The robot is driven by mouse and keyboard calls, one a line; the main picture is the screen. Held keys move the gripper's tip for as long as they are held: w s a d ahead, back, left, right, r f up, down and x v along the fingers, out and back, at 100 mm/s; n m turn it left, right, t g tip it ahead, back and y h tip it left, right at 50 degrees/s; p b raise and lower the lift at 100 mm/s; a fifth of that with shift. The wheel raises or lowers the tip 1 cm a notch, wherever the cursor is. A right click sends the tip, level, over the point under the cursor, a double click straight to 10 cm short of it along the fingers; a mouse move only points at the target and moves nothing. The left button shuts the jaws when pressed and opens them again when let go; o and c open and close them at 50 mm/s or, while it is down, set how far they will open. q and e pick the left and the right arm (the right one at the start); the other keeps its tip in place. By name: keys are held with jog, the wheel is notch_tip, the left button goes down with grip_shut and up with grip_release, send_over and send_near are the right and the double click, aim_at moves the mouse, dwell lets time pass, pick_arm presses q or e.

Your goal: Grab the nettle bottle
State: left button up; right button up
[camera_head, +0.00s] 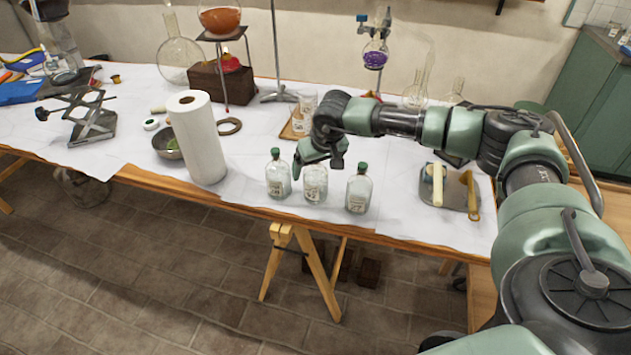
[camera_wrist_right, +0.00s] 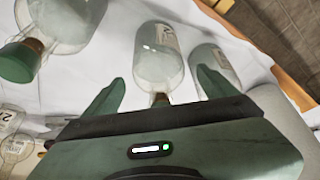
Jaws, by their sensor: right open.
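Three clear glass bottles with pale labels stand upright in a row near the table's front edge: a left bottle (camera_head: 278,182), a middle bottle (camera_head: 315,186) and a right bottle (camera_head: 358,192). Green caps show on the outer two. I cannot read which is the nettle bottle. My right gripper (camera_head: 318,168) is open just over the middle bottle and hides its top. In the right wrist view, one bottle (camera_wrist_right: 158,62) lies between the open fingers (camera_wrist_right: 160,92), its neck partly hidden by the gripper. Contact is not visible. My left gripper is not in view.
A paper towel roll (camera_head: 198,140) stands left of the bottles. A tray (camera_head: 450,198) with tools lies to the right. Glasses on a wooden board (camera_head: 288,132) stand behind the gripper. The white-covered table (camera_head: 235,203) ends just in front of the bottles.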

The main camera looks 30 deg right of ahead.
grip_shut()
jog(key=shift+w+r, duration=0.1)
jog(key=shift+r, duration=0.05)
